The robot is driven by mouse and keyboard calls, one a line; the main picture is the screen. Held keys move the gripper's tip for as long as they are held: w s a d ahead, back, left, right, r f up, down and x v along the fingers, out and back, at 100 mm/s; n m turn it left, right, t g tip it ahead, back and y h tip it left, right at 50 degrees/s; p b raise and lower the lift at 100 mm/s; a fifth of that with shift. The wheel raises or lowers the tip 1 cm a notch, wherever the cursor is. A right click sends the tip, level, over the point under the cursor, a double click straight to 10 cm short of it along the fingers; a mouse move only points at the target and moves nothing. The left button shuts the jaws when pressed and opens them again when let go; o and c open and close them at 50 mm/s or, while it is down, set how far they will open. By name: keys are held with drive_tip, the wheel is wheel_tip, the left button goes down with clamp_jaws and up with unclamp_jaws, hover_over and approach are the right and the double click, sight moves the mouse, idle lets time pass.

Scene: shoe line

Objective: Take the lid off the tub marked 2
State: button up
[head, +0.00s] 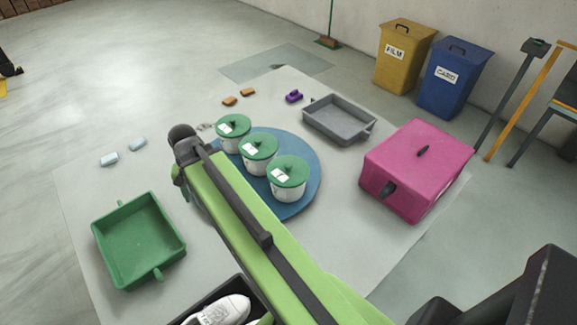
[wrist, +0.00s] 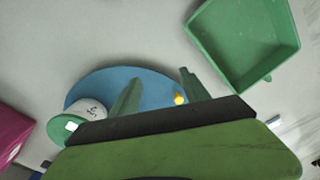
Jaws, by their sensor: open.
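Three white tubs with green knobbed lids stand in a row on a round blue mat (head: 311,180) in the head view: a back one (head: 233,127), a middle one (head: 259,149) and a front one (head: 289,175). All lids are on. Their labels are too small to read, so I cannot tell which is marked 2. The wrist view shows one lidded tub (wrist: 92,109) at the left edge of the mat. My gripper (wrist: 158,86) is open and empty over the mat, right of that tub. My arm hides the gripper in the head view.
A green tray (head: 140,240) stands at left, a grey tray (head: 338,119) at the back right, and a pink box (head: 415,170) at right. A black box with white shoes (head: 222,312) is in front. Small blocks lie at the back.

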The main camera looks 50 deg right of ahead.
drive_tip(key=s+d+r+m+t+p, duration=0.1)
drive_tip(key=s+d+r+m+p, duration=0.15)
drive_tip(key=d+m, duration=0.55)
drive_tip(key=s+d+r+m+p, duration=0.1)
drive_tip(key=s+d+r+m, duration=0.15)
drive_tip(key=d+m, duration=0.6)
drive_tip(key=s+d+r+m+t+p, duration=0.1)
drive_tip(key=s+d+r+m+p, duration=0.3)
drive_tip(key=d, duration=0.8)
drive_tip(key=m+b, duration=0.7)
drive_tip(key=b, duration=0.5)
hover_over(288, 164)
drive_tip(key=s, duration=0.2)
drive_tip(key=shift+t, duration=0.4)
drive_tip(key=f, duration=1.1)
drive_tip(key=shift+s+a, duration=0.15)
drive_tip(key=shift+s, duration=0.05)
drive_tip(key=shift+w+f+b, duration=0.15)
drive_tip(key=shift+f+b, duration=0.25)
drive_tip(key=shift+f, duration=0.05)
drive_tip(key=shift+r, duration=0.1)
drive_tip(key=b+x, duration=0.5)
drive_tip(key=shift+w+d+f, duration=0.1)
drive_tip(key=shift+d+f, duration=0.15)
drive_tip(key=shift+r, duration=0.2)
clamp_jaws()
